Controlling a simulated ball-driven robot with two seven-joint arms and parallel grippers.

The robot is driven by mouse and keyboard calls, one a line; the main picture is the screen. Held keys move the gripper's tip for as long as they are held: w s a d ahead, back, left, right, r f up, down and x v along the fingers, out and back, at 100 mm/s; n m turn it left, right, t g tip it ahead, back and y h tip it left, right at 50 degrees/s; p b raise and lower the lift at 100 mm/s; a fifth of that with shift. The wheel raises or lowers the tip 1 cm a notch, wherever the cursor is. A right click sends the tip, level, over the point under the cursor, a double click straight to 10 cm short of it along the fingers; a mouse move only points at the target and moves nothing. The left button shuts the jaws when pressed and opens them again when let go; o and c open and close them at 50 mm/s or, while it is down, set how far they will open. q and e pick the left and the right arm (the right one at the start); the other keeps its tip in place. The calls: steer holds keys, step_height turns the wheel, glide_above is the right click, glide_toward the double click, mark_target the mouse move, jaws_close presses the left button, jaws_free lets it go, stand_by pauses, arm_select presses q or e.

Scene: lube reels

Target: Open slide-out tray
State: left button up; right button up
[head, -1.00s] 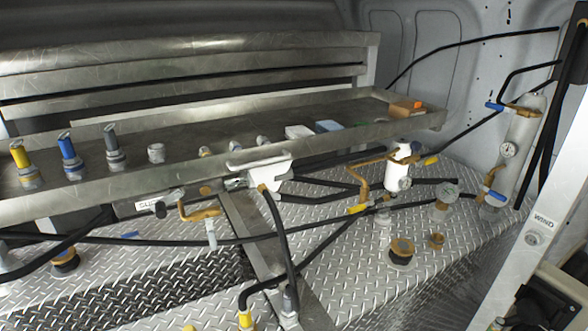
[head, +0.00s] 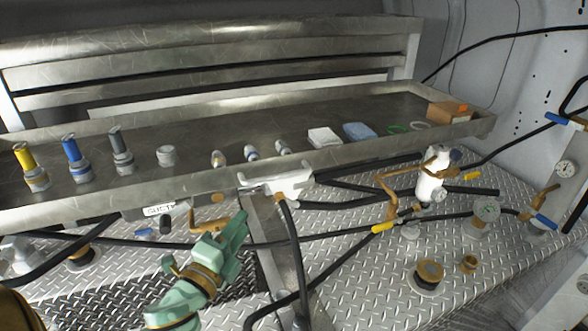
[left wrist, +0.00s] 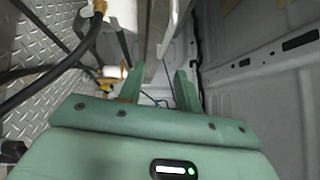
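The slide-out tray (head: 300,112) is a long, shallow metal tray with a raised rim, running across the head view. A white bracket with a metal latch-like part (head: 280,186) sits at the middle of its front edge. My left gripper (head: 238,226), green, is below and just left of that bracket, apart from it in the picture. In the left wrist view its two fingers (left wrist: 158,88) stand apart with nothing visible gripped between them. A metal edge runs beyond the fingers there. My right gripper is not in view.
Yellow, blue and grey fittings (head: 73,165) and small parts stand in the tray. Black hoses (head: 297,255) cross below and in front. A white cylinder with brass fittings (head: 430,185) and gauges (head: 486,210) stand right. Diamond-plate floor (head: 340,265) lies below.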

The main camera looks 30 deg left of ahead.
mark_target(275, 175)
arm_select(q)
steer(key=w+r, duration=0.1)
steer(key=w, duration=0.3)
steer(key=w+r+p, duration=0.1)
steer(key=w, duration=0.4)
steer(key=w+p, duration=0.1)
steer(key=w, duration=0.4)
steer(key=shift+a+r, duration=0.35)
steer(key=shift+r, duration=0.05)
steer(key=shift+w+a, duration=0.1)
steer(key=shift+w, duration=0.7)
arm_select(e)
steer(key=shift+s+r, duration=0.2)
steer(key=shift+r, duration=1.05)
arm_select(q)
steer(key=shift+s, duration=0.1)
jaws_close()
